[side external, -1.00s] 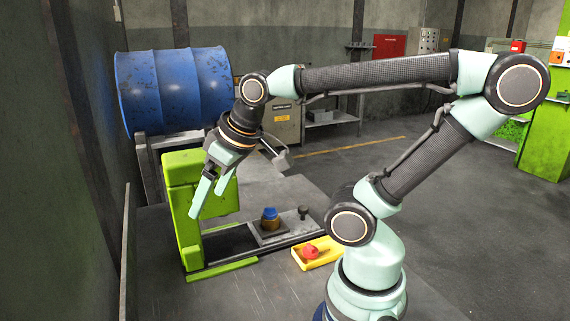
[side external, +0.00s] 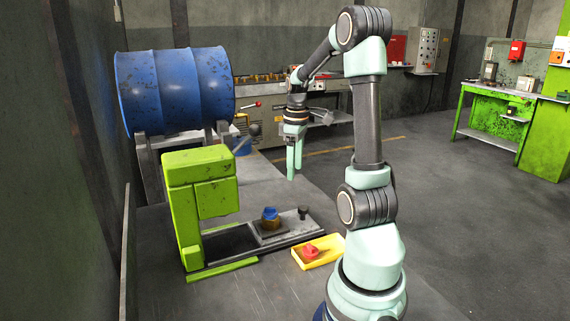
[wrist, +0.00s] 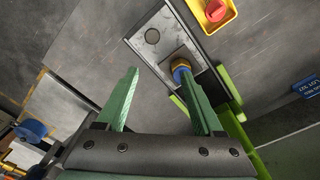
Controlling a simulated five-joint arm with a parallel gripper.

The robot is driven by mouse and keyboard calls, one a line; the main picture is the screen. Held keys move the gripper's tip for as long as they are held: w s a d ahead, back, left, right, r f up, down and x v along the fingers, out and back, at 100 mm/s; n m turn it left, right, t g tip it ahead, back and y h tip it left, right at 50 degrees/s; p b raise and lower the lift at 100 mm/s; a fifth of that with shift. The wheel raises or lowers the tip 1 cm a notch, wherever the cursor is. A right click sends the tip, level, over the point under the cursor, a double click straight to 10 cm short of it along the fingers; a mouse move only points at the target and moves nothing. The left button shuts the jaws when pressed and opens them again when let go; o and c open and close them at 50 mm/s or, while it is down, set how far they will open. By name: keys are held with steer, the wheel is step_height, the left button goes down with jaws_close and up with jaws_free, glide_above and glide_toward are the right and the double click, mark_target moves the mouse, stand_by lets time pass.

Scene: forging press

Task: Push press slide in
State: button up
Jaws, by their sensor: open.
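The green press (side external: 200,190) stands on the table at left in the side view. Its slide (side external: 282,230) is a grey plate on a rail, sticking out to the right of the press. A blue-topped brass piece (side external: 270,217) sits on the slide, and a dark knob (side external: 303,213) stands at its outer end. My gripper (side external: 294,176) hangs pointing down above and behind the slide's outer end, apart from it and empty. In the wrist view my open gripper (wrist: 163,95) shows two green fingers, with the slide (wrist: 160,42) and the blue-topped piece (wrist: 180,68) beyond them.
A yellow tray (side external: 325,262) with a red piece (side external: 310,252) lies right of the slide, near my base; it also shows in the wrist view (wrist: 228,18). A blue barrel (side external: 175,90) lies on a stand behind the press. The table behind the slide is clear.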

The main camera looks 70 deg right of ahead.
mark_target(303, 207)
steer(key=f, duration=0.4)
steer(key=s+d+f, duration=0.1)
steer(key=f, duration=0.4)
steer(key=s+d+f, duration=0.1)
steer(key=f, duration=0.3)
steer(key=shift+d+f, duration=0.1)
steer(key=shift+f, duration=0.05)
jaws_close()
stand_by(1.1)
